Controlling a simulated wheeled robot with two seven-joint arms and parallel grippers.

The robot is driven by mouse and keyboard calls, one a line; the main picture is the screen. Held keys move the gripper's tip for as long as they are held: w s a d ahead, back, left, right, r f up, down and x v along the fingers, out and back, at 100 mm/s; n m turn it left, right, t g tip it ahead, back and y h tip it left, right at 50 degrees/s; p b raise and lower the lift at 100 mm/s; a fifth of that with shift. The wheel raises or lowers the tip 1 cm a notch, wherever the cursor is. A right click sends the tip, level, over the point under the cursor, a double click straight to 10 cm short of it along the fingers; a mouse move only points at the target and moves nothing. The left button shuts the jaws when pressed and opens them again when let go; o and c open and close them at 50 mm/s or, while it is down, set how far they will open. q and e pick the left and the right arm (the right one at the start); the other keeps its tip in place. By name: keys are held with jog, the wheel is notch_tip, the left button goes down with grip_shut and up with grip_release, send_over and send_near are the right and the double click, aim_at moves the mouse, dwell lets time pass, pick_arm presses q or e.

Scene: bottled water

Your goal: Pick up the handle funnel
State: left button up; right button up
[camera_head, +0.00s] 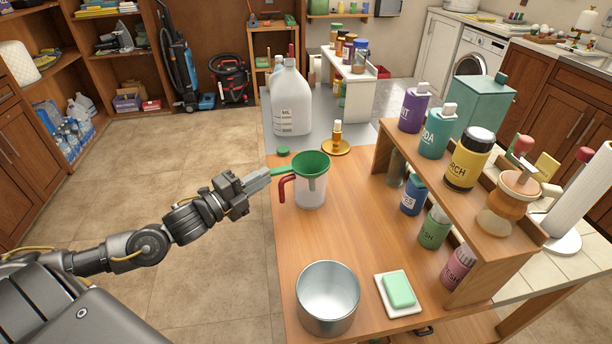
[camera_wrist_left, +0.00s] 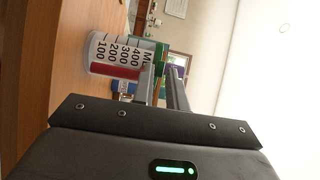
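The green handle funnel (camera_head: 311,163) sits in the mouth of a clear measuring jug (camera_head: 311,194) with a red handle, near the table's left edge. The funnel's green handle (camera_head: 284,173) points left toward my left gripper (camera_head: 268,176). My left gripper is at the end of this handle, its fingers apart. In the left wrist view, the fingers (camera_wrist_left: 161,80) point at the green funnel rim (camera_wrist_left: 159,54) beside the jug (camera_wrist_left: 118,54). Whether the fingers touch the handle is hard to tell. My right gripper is not in view.
A metal pot (camera_head: 327,299) and a soap dish (camera_head: 400,308) stand nearer on the table. A large white jug (camera_head: 291,98) and a brass candle holder (camera_head: 336,147) stand behind. A wooden shelf (camera_head: 450,188) with bottles fills the right side. Bare tabletop lies before the measuring jug.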

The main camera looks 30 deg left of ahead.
aim_at(276, 170)
pick_arm(q)
jog(key=shift+p+x, duration=0.45)
jog(key=shift+x, duration=1.85)
jog(key=shift+d, duration=0.2)
jog(key=shift+c, duration=0.2)
grip_shut()
jog(key=shift+r, duration=0.1)
